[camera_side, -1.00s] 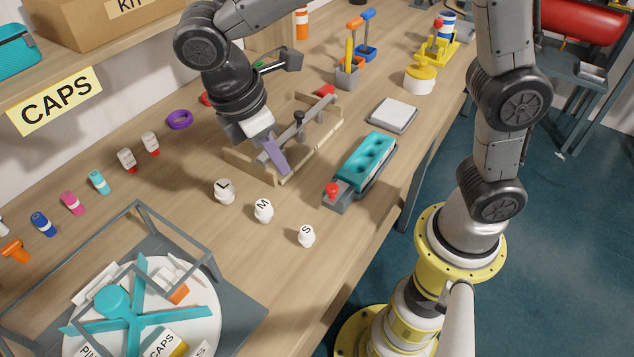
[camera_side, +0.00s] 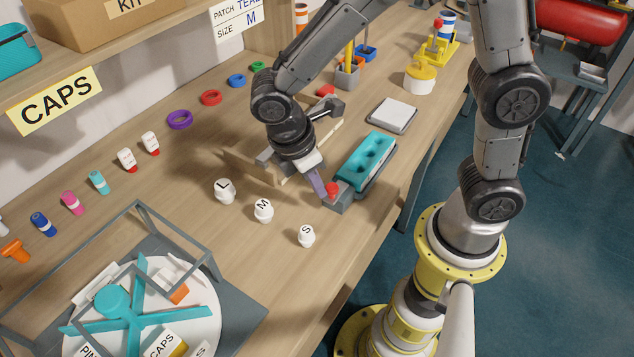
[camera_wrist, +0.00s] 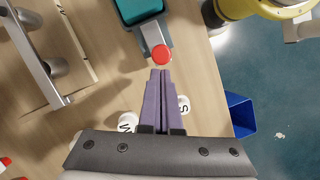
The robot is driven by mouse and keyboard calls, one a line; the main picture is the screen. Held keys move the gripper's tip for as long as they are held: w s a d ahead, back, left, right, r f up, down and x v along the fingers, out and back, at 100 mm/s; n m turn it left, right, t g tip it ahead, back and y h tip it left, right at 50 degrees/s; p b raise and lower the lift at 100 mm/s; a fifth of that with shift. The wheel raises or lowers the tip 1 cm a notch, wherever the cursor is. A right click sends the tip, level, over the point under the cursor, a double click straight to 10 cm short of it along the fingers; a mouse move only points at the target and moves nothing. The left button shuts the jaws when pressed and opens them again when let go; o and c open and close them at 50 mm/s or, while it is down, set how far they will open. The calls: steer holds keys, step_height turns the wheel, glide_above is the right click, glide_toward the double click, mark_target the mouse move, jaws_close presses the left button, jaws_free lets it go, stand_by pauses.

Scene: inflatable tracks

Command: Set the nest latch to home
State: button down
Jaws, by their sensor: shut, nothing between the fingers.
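The teal nest block (camera_side: 366,160) with round hollows lies in a dark grey base (camera_side: 340,203) at the table's front edge. A red knob (camera_side: 333,189), which looks like the latch handle, stands on the base's near end. The wrist view shows the red knob (camera_wrist: 162,54) above the fingertips, with part of the teal block (camera_wrist: 135,10) beyond it. My gripper (camera_side: 321,196) is shut and empty, its purple fingers pointing down just left of the knob. In the wrist view my gripper (camera_wrist: 160,73) ends close to the knob; I cannot tell whether they touch.
A wooden frame with a metal bar (camera_wrist: 35,60) lies behind my gripper. White caps marked L (camera_side: 224,191), M (camera_side: 263,210) and S (camera_side: 306,236) stand to the left. A grey-white pad (camera_side: 392,114) lies beyond the nest. The floor drops away at right.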

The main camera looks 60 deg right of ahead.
steer(key=shift+d, duration=1.8)
steer(key=w+a+r, duration=0.3)
steer(key=a+r, duration=0.3)
steer(key=r, duration=0.4)
steer(key=shift+a+r, duration=0.15)
steer(key=shift+w, duration=0.1)
